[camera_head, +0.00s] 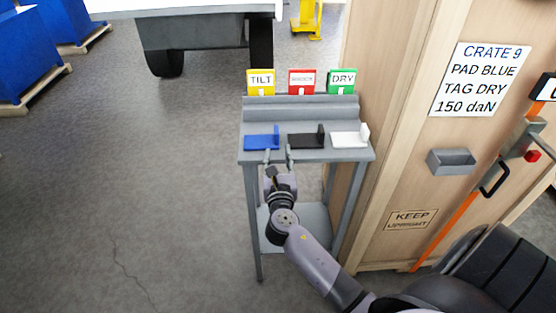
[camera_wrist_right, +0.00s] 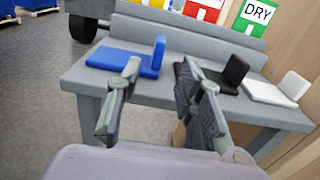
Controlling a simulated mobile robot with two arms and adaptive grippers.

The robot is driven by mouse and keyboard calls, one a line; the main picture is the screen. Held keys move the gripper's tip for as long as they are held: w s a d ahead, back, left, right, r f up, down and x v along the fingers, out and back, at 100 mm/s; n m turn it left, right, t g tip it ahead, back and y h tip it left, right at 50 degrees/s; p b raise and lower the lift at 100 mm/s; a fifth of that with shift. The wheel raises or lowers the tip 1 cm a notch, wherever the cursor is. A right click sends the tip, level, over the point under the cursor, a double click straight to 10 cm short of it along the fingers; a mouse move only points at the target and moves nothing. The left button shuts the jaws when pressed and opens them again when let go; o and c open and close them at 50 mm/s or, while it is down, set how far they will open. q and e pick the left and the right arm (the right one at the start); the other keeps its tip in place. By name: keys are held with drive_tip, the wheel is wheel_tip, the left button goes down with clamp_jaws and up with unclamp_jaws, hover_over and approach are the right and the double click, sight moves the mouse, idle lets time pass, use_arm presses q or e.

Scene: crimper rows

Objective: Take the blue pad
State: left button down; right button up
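The blue pad (camera_head: 263,142) lies at the left of a row on a grey stand, an L-shaped piece with an upright end at its right. It also shows in the right wrist view (camera_wrist_right: 122,57), beyond the fingers. My right gripper (camera_head: 278,157) is at the stand's front edge, just in front of the blue pad. In the right wrist view its two fingers (camera_wrist_right: 155,100) are spread apart with nothing between them. A black pad (camera_head: 304,141) and a white pad (camera_head: 348,139) lie to the right of the blue one. My left gripper is not in view.
The grey stand (camera_head: 250,157) has TILT (camera_head: 261,80), red (camera_head: 301,79) and DRY (camera_head: 342,78) tags along its back. A wooden crate (camera_head: 400,150) with a sign (camera_head: 479,79) stands close on the right. The floor (camera_head: 130,170) at left is clear.

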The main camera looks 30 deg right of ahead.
sight(277, 137)
drive_tip(key=shift+b+x, duration=0.75)
drive_tip(key=shift+x, duration=4.1)
drive_tip(key=shift+c, duration=0.5)
clamp_jaws()
drive_tip(key=shift+r, duration=0.1)
wheel_tip(277, 137, up, 5)
drive_tip(key=p, duration=0.5)
drive_tip(key=shift+a, duration=0.1)
